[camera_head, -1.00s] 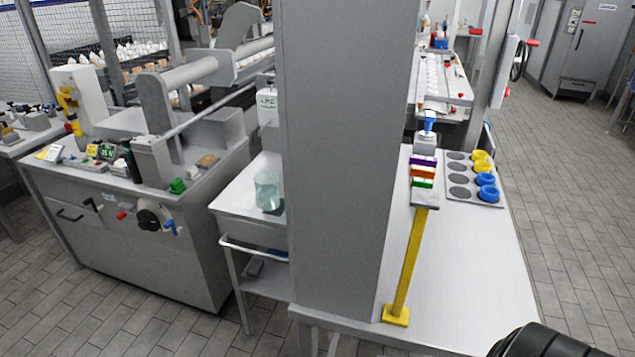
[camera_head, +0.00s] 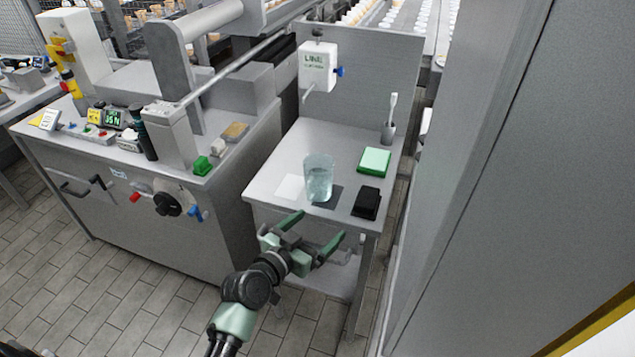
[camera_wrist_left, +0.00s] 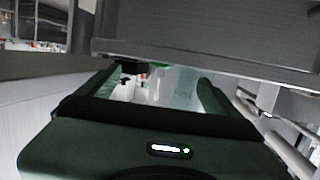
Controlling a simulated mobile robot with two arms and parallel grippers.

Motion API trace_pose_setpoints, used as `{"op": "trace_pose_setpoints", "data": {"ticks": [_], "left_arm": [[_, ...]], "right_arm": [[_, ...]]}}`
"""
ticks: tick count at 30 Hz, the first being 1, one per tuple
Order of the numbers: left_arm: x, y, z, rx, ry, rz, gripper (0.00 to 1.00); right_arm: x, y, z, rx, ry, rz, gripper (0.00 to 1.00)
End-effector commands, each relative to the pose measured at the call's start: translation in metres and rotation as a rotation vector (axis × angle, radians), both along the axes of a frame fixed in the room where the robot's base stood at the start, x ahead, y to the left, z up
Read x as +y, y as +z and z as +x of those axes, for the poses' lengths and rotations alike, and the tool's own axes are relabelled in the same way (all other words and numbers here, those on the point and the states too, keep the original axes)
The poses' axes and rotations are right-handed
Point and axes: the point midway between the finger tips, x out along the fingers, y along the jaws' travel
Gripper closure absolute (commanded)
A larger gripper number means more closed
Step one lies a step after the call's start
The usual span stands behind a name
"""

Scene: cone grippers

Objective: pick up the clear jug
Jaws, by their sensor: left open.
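The clear jug (camera_head: 319,178) stands upright on the small grey side table (camera_head: 268,186), near its front edge. It looks pale blue and see-through. My left gripper (camera_head: 318,229) is open and empty, in front of the table's front edge and a little below the jug in the head view. It is apart from the jug. In the left wrist view, the open fingers (camera_wrist_left: 155,82) frame a pale see-through shape that may be the jug (camera_wrist_left: 182,88), but it is too faint to be sure. My right gripper is in neither view.
A black box (camera_head: 366,203), a green pad (camera_head: 375,161) and a cup with a brush (camera_head: 388,130) stand right of the jug. A white dispenser (camera_head: 317,66) hangs behind. A machine cabinet (camera_head: 150,190) stands left; a large grey column (camera_head: 480,170) blocks the right.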

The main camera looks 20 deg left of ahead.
Motion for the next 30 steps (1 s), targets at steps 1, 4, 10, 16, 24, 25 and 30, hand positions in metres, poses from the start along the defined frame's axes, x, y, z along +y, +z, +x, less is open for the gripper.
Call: {"op": "trace_pose_setpoints", "data": {"ticks": [1, 4, 10, 16, 24, 25, 30], "left_arm": [[0.007, 0.012, 0.015, -0.057, 0.033, -0.017, 0.07], [0.022, 0.027, 0.035, -0.138, 0.101, -0.035, 0.07], [0.043, 0.041, 0.059, -0.220, 0.202, -0.053, 0.07], [0.044, 0.041, 0.081, -0.227, 0.212, -0.055, 0.07], [0.041, 0.036, 0.119, -0.226, 0.211, -0.055, 0.07], [0.041, 0.037, 0.123, -0.226, 0.211, -0.055, 0.07], [0.040, 0.036, 0.134, -0.224, 0.210, -0.053, 0.07]], "right_arm": [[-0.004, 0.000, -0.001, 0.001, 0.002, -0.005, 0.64], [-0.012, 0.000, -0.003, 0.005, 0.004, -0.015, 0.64], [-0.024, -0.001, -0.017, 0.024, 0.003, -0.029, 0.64], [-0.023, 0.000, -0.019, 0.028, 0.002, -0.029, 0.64], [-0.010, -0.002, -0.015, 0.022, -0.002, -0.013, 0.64], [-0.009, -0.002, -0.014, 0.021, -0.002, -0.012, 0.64], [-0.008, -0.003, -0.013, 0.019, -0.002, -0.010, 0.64]]}}
